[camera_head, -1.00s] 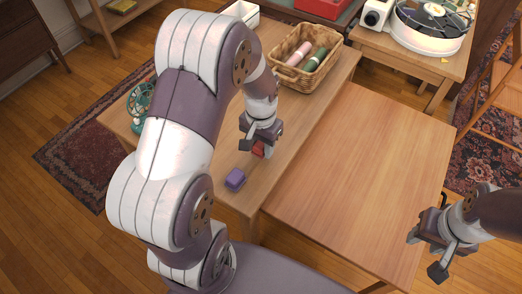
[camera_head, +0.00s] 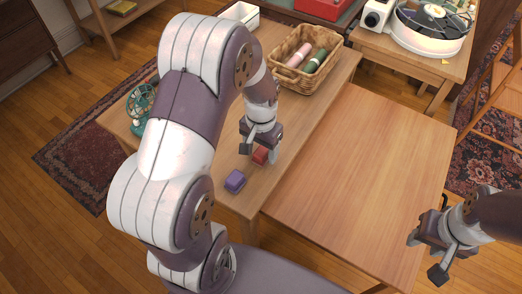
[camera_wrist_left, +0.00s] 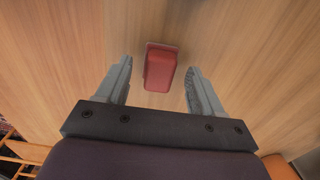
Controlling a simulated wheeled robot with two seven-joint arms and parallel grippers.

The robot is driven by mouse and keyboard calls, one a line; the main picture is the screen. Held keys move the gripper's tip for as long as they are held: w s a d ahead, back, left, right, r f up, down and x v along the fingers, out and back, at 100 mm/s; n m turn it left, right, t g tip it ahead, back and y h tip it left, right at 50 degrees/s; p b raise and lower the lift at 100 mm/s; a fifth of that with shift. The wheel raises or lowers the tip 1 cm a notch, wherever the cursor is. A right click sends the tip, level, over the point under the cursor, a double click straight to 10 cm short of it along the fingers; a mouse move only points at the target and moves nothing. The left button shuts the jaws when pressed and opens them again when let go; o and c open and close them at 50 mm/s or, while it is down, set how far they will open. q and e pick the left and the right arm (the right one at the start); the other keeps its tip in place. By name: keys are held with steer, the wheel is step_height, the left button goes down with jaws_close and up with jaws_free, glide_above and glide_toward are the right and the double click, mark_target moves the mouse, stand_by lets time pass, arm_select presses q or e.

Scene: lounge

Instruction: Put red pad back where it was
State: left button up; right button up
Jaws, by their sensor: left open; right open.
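The red pad (camera_head: 260,155) lies on the wooden table, just behind a purple pad (camera_head: 235,181). My left gripper (camera_head: 259,153) is above the red pad, open. In the left wrist view the red pad (camera_wrist_left: 160,68) lies on the wood between and a little beyond the two spread fingers (camera_wrist_left: 158,85), with a gap on each side. My right gripper (camera_head: 424,256) is open and empty at the right, beyond the right edge of the lighter tabletop.
A wicker basket (camera_head: 290,76) with a pink and a green roll stands farther back on the table. A green fan-like object (camera_head: 140,101) is at the left, partly behind my left arm. A white record player (camera_head: 432,38) stands on another table. The lighter tabletop (camera_head: 365,175) is bare.

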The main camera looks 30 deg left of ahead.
mark_target(261, 151)
arm_select(q)
step_height(261, 151, up, 10)
steer(key=p, duration=0.2)
steer(key=s+d+f+t, duration=0.1)
steer(key=s+d, duration=0.4)
steer(key=s, duration=0.3)
steer(key=shift+s+d+n, duration=0.2)
steer(key=shift+s+n, duration=0.2)
steer(key=shift+s+f, duration=0.1)
